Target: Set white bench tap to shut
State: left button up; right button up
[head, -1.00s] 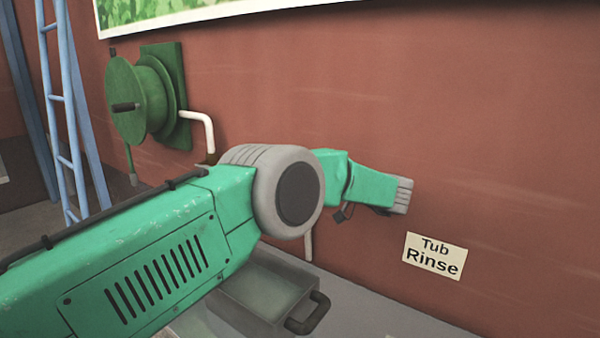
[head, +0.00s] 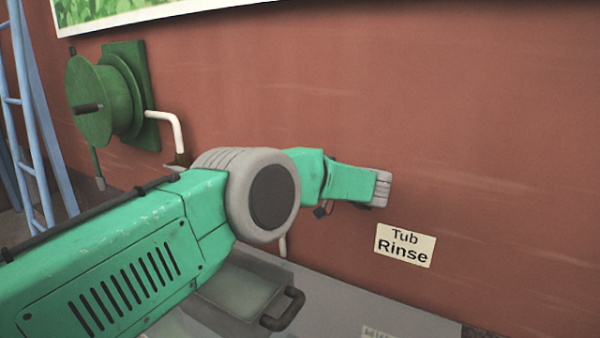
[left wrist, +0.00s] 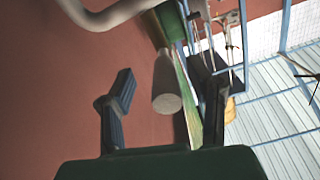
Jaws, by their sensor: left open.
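In the left wrist view, a pale curved pipe (left wrist: 112,14) crosses the top left. My left gripper (left wrist: 165,72) is open, one dark finger on each side of this piece, with no clear contact. In the head view my arm hides most of the tap area. Only a short pale pipe end (head: 283,246) shows below my arm.
A green hose reel (head: 105,100) with a white bent pipe (head: 172,122) hangs on the red wall. A grey tub (head: 240,283) with a dark handle sits under my arm. A "Tub Rinse" label (head: 405,246) is to the right. A blue ladder (head: 30,130) stands left.

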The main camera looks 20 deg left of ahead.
pick_arm(q)
jog(key=d, duration=0.6)
jog(key=shift+s, duration=0.2)
jog(key=shift+d+f, duration=0.1)
jog(key=shift+d, duration=0.05)
